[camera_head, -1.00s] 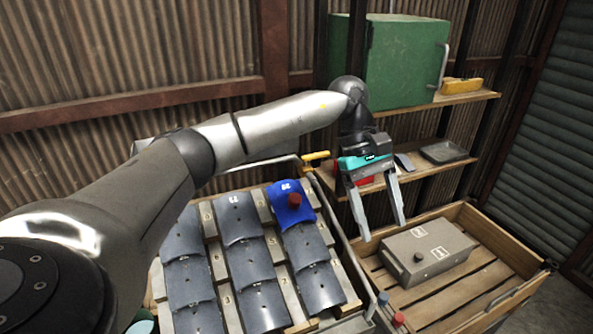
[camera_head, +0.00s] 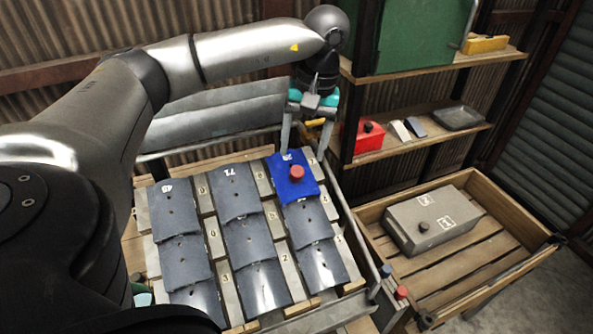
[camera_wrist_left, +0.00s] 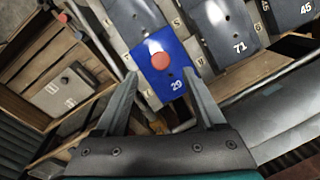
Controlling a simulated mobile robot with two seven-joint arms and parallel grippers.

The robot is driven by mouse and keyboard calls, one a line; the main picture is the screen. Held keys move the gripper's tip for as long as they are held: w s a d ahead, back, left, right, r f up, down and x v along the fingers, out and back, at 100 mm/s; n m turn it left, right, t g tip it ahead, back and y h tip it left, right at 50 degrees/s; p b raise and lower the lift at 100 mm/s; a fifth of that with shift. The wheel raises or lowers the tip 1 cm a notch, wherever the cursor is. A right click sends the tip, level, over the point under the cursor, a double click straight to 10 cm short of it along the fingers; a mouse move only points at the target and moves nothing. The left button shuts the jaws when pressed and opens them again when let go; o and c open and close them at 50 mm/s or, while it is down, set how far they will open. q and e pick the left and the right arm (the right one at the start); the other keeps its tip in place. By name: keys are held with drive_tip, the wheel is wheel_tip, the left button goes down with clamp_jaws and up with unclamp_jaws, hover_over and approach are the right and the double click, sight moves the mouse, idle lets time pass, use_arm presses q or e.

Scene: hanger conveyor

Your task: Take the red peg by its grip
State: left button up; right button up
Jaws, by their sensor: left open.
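A red peg (camera_head: 297,172) with a round head stands on the blue plate (camera_head: 283,187), numbered 29, at the far right corner of the plate rack. The wrist view shows the red peg (camera_wrist_left: 161,61) from above, on the blue plate (camera_wrist_left: 172,84). My left gripper (camera_head: 306,146) is open and empty, pointing down just behind the blue plate. Another small red-topped piece (camera_head: 401,292) is at the rack's right side, beside a blue-grey one (camera_head: 386,270). My right gripper is not in view.
Several dark numbered plates (camera_head: 235,190) fill the rack. A wooden crate (camera_head: 508,224) holding a grey box (camera_head: 430,221) stands to the right. Behind are a shelf with a red box (camera_head: 368,137) and a green cabinet (camera_head: 418,40). A metal rail runs along the rack's right side.

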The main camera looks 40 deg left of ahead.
sight(298, 168)
use_arm(q)
drive_tip(key=shift+s+a+f+p, duration=0.1)
drive_tip(key=shift+a+f, duration=0.05)
drive_tip(key=shift+f, duration=0.85)
drive_tip(key=shift+s+a+f+p, duration=0.1)
drive_tip(key=shift+a+f, duration=0.05)
drive_tip(key=shift+f, duration=0.8)
drive_tip(key=shift+s+a+f+p, duration=0.1)
drive_tip(key=shift+a+f, duration=0.05)
drive_tip(key=shift+f, duration=0.85)
clamp_jaws()
